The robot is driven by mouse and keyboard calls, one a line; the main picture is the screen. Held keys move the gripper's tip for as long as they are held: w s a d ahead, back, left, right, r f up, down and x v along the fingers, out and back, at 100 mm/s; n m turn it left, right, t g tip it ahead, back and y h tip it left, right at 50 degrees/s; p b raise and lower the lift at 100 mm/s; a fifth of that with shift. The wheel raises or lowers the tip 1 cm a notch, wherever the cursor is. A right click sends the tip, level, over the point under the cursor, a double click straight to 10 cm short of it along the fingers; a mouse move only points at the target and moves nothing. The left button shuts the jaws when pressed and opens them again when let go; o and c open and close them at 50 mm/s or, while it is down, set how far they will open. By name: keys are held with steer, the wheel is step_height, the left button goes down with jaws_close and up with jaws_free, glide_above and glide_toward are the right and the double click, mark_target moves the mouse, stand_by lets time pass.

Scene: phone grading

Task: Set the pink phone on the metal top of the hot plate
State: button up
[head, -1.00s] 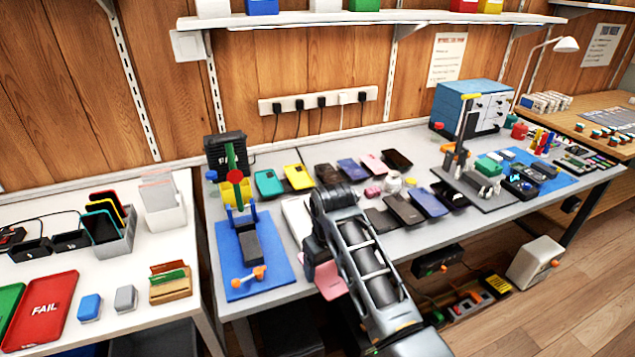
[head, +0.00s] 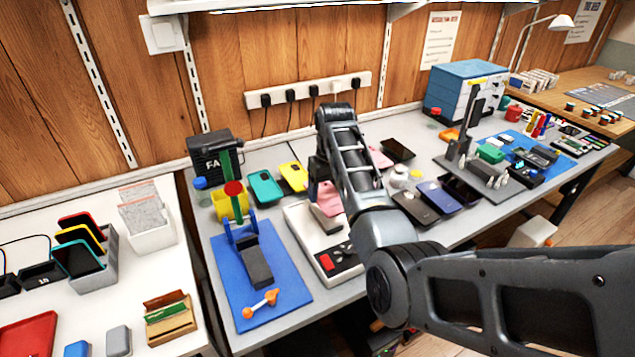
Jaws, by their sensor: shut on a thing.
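The pink phone (head: 327,199) is held by my gripper (head: 319,173), at the back right part of the hot plate in the picture. My gripper is shut on it; the fingertips are mostly hidden by my arm. The hot plate (head: 338,279) is a white unit with a pale metal top (head: 302,224) and a dark front panel with a red switch. The phone overlaps the metal top in the head view. I cannot tell whether it touches the top or hangs just above it. My arm hides the right side of the hot plate.
A blue mat (head: 231,285) with a clamp stand lies left of the hot plate. Teal (head: 265,187) and yellow (head: 293,176) cases lie behind it. Dark and blue phones (head: 440,198) lie to the right, beyond my arm. Another pink phone (head: 379,157) lies further back.

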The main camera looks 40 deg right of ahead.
mark_target(327, 196)
steer(key=shift+f+b, duration=1.25)
steer(key=shift+f, duration=1.15)
steer(key=shift+s+r+p, duration=0.1)
steer(key=shift+p, duration=0.55)
steer(key=shift+f, duration=0.45)
stand_by(0.9)
steer(key=o, duration=1.1)
steer(key=shift+o, duration=0.2)
steer(key=shift+r+p, duration=0.6)
steer(key=shift+p, duration=0.05)
steer(key=shift+r, duration=3.5)
